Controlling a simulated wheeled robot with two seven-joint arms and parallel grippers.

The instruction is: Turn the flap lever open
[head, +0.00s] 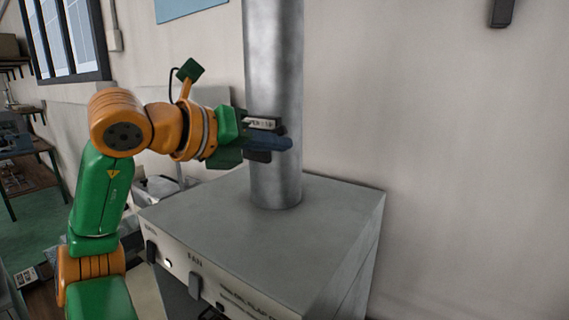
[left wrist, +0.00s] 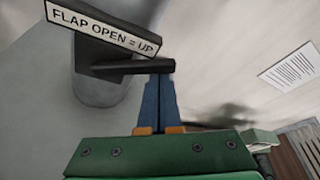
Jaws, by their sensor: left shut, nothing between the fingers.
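The flap lever (left wrist: 132,68) is a dark bar in the left wrist view, sticking out to the right from a dark mount on the grey duct. A white label (left wrist: 103,27) above it reads "FLAP OPEN = UP"; part of this label (head: 264,124) also shows in the head view. My left gripper (head: 284,143) is in front of the duct (head: 275,70), its blue fingers pointing right. In the left wrist view its fingers (left wrist: 159,78) are together and empty, with their tips at the lever's lower edge. I cannot tell whether they touch it. My right gripper is out of view.
The duct rises from a grey box (head: 340,205) with a front panel marked "FAN" (head: 195,260), which carries switches. A pale wall (head: 450,150) stands close behind. A workbench (head: 25,150) and a window are at the far left.

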